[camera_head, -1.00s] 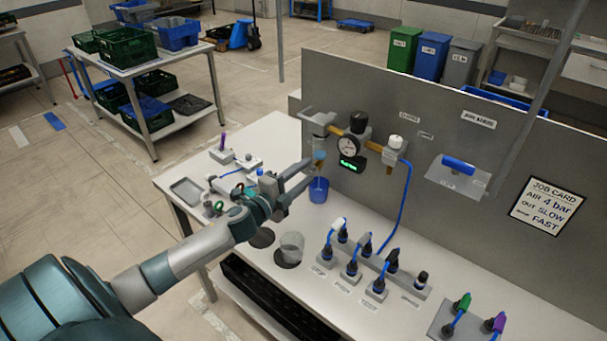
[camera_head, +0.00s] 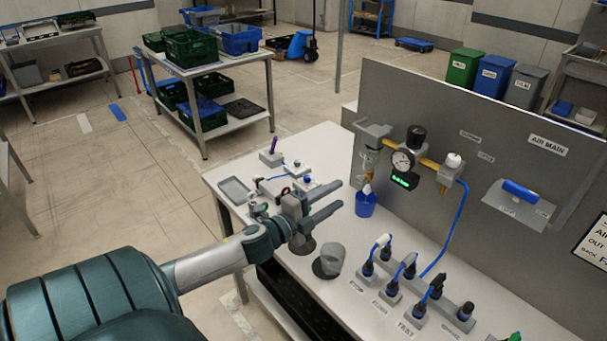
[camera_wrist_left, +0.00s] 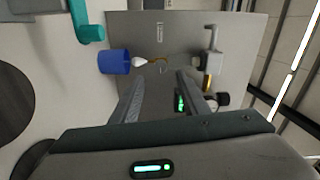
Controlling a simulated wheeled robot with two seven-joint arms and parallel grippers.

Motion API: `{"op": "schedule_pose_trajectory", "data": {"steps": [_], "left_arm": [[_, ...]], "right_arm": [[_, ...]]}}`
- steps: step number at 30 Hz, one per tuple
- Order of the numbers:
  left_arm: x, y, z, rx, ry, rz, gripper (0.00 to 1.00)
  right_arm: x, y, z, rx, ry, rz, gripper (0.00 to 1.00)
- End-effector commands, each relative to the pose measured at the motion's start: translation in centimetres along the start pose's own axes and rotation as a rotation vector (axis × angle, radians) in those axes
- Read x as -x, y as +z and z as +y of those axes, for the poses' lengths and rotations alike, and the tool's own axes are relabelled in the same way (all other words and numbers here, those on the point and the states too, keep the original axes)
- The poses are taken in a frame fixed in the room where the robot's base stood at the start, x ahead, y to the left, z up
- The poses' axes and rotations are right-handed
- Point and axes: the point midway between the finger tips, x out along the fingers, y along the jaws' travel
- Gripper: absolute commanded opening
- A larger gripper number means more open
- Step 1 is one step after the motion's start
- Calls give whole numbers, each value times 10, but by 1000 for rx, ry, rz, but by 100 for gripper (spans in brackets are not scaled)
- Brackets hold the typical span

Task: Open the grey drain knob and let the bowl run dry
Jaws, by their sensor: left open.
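The clear filter bowl (camera_head: 370,160) hangs under the left end of the air unit on the grey panel. It looks clear with no blue in it, and has an amber part at its bottom. A pale tapered piece (camera_head: 367,189) is below it, over the blue cup (camera_head: 365,206); it also shows in the left wrist view (camera_wrist_left: 140,62). I cannot make out a separate grey drain knob or its setting. My left gripper (camera_head: 340,195) is open and empty, left of the cup and apart from it. My right gripper is not in view.
A gauge (camera_head: 403,160) and green display (camera_head: 405,180) sit right of the bowl. Blue-hosed plugs (camera_head: 410,272) fill the front right. A small tray (camera_head: 234,189) lies at left.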

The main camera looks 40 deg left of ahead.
Motion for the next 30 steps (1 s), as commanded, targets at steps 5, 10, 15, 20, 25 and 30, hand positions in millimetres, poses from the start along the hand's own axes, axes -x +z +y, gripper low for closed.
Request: {"op": "schedule_pose_trajectory", "data": {"steps": [5,10,15,20,25,30], "left_arm": [[26,0,3,-1,3,0,41],[49,0,3,-1,2,0,41],[71,0,2,-1,2,-1,41],[87,0,2,-1,2,0,41],[96,0,1,-1,1,0,41],[99,0,0,-1,0,0,41]], "right_arm": [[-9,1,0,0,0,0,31],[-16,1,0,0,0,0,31],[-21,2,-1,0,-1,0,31],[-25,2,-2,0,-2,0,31],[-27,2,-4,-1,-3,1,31],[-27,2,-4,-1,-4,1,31]]}}
